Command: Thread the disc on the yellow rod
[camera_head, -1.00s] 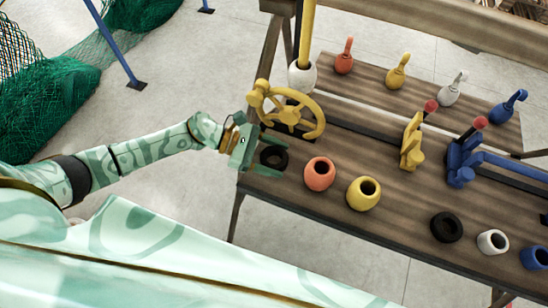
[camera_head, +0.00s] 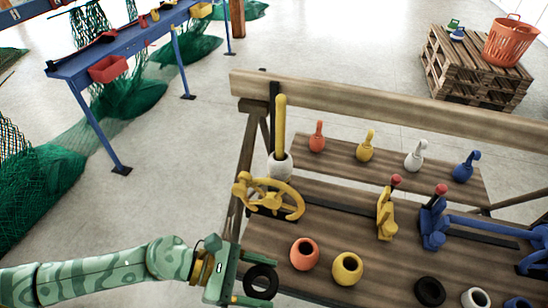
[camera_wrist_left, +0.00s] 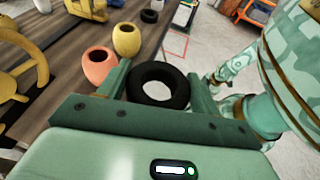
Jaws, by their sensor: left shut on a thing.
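The disc is a thick black ring (camera_head: 261,281) with an open hole. My left gripper (camera_head: 258,283) is shut on it at the left front of the bench. In the left wrist view the disc (camera_wrist_left: 158,85) sits between the two green fingers, and its hole shows. The yellow rod (camera_head: 280,124) stands upright at the bench's back left, beyond the gripper. A white rounded piece (camera_head: 280,166) surrounds its foot, and the rod's upper part is bare. The disc is well apart from the rod. My right gripper does not show.
A yellow handwheel (camera_head: 270,194) stands between the disc and the rod. An orange pot (camera_head: 304,254) and a yellow pot (camera_head: 347,268) stand right of the gripper. Yellow (camera_head: 386,214) and blue (camera_head: 432,222) levers stand farther right.

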